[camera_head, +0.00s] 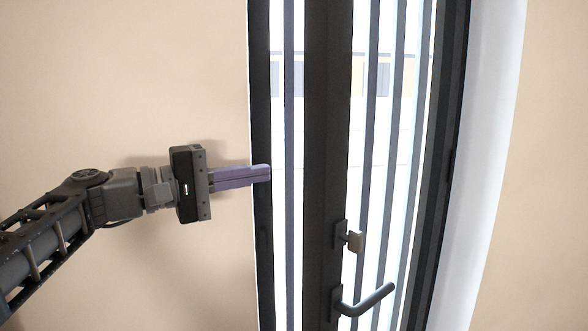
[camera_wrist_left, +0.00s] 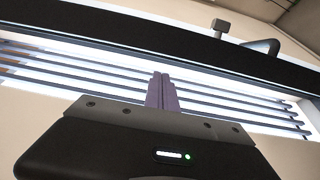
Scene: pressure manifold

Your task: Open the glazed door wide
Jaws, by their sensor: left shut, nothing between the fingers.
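The glazed door (camera_head: 328,130) has a dark frame and light panes crossed by dark vertical bars. It fills the middle of the head view. A dark lever handle (camera_head: 366,301) sits low on its wide stile, with a small knob (camera_head: 354,241) above it. In the wrist view the handle (camera_wrist_left: 264,46) and knob (camera_wrist_left: 220,25) show at the top right. My left gripper (camera_head: 268,173) is shut and empty. Its purple fingers overlap the dark left edge in the head view, left of and above the handle. I cannot tell whether they touch it. My right gripper is out of view.
A plain beige wall (camera_head: 120,80) lies left of the door, behind my left arm. A pale, bright curved strip (camera_head: 492,150) runs along the door's right side, with more beige wall beyond. No loose objects show near the arm.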

